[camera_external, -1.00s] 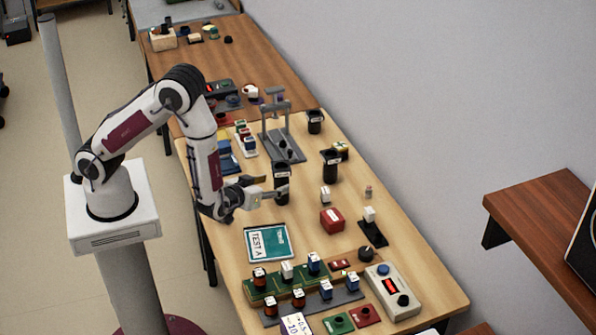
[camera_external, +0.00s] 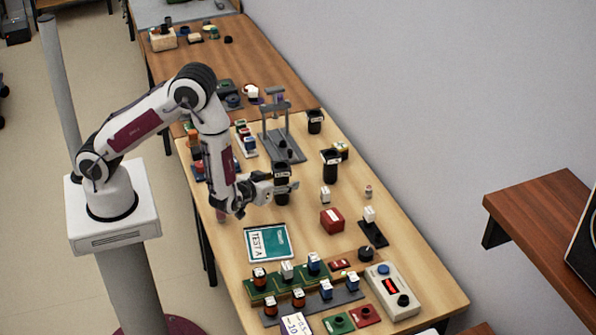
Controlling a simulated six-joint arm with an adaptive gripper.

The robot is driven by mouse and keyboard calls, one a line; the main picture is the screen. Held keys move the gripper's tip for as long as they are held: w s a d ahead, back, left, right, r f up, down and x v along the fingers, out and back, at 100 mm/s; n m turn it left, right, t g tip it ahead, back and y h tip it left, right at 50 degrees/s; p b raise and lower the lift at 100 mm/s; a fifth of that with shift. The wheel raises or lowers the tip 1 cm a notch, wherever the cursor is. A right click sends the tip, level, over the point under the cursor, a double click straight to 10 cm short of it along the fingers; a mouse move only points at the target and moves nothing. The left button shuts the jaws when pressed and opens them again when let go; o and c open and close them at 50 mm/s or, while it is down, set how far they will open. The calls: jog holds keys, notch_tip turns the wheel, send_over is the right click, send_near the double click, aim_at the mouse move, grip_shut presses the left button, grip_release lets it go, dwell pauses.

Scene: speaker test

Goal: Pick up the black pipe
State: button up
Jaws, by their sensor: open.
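My gripper (camera_external: 285,182) is at this cylinder, reaching in from the left. Its fingers are open and overlap the cylinder in the picture. Whether they touch it is too small to tell. Two similar dark labelled cylinders stand farther back, one to the right (camera_external: 330,170) and one near the wall side (camera_external: 315,126).
A grey press stand (camera_external: 283,150) is behind the gripper. A red box (camera_external: 331,222) and a small white-topped part (camera_external: 325,195) are to the right. A teal TEST A booklet (camera_external: 269,243) lies in front. Bare table surrounds the cylinder's front.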

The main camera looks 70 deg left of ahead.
aim_at(281, 166)
dwell(0.3)
jog(key=c, duration=1.2)
jog(key=shift+c, duration=0.2)
jog(key=shift+r, duration=0.2)
jog(key=shift+r, duration=4.8)
